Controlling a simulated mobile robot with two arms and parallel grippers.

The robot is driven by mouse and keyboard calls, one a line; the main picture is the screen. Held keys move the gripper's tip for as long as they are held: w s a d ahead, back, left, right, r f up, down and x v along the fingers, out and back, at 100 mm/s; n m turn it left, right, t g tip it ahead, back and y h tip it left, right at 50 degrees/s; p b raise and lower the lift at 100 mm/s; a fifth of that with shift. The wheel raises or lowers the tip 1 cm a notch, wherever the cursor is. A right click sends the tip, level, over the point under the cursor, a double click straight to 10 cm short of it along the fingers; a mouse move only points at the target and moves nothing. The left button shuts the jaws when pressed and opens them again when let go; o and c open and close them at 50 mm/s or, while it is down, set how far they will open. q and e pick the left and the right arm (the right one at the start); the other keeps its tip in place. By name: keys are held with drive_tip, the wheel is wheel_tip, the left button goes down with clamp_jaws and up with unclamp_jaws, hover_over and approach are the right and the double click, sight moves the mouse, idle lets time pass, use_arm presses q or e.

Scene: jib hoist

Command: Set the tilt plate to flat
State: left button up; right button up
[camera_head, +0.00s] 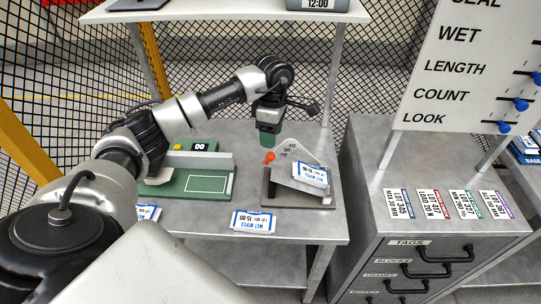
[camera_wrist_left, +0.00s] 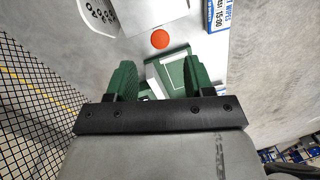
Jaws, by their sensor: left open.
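The tilt plate (camera_head: 297,180) is a grey plate sloping on a dark base (camera_head: 290,201) at the right part of the bench. A white quadrant scale (camera_head: 287,151) with numbers, among them 30, stands behind it, with a round orange knob (camera_head: 269,157) beside the scale. My left gripper (camera_head: 267,141), with green fingers, hangs just above the knob and apart from it. In the left wrist view my open gripper (camera_wrist_left: 160,78) has nothing between its fingers, and the orange knob (camera_wrist_left: 160,39) lies beyond the fingertips. My right gripper is not in view.
A green device (camera_head: 205,183) with a small display sits left of the tilt plate on the bench. A label card (camera_head: 254,221) lies at the bench's front edge, and another (camera_head: 311,175) lies on the tilt plate. A drawer cabinet (camera_head: 430,222) stands to the right.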

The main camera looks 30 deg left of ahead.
sight(271, 154)
use_arm(q)
drive_tip(key=f, duration=0.2)
drive_tip(key=f+p, duration=0.1)
drive_tip(key=f, duration=0.5)
drive_tip(key=shift+s+d+f+p, duration=0.1)
drive_tip(key=shift+s+d+p, duration=0.05)
drive_tip(key=shift+s+p, duration=0.2)
drive_tip(key=shift+s, duration=0.1)
clamp_jaws()
